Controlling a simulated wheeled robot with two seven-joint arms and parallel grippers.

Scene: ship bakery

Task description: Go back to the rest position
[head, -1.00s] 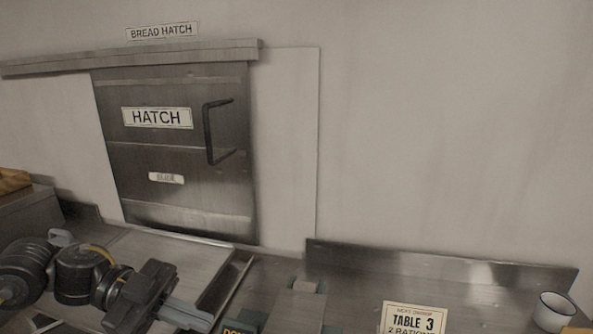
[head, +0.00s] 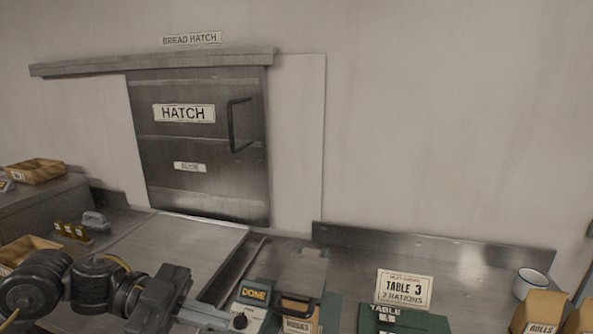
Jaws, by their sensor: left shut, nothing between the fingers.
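My left arm comes in from the lower left, and my left gripper (head: 207,315) is shut and empty. It is low over the front of the counter, left of the green box with the DONE label (head: 252,296). The closed bread hatch (head: 205,140) is on the wall behind, with a dark handle (head: 236,125) at its right side. My right gripper is not in view.
A TABLE 3 card (head: 404,288) stands behind a green case (head: 402,321) on the right. A white mug (head: 530,282) and a rolls box (head: 543,312) are at far right. Wooden trays (head: 35,171) sit at left. A bare metal board (head: 175,250) lies below the hatch.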

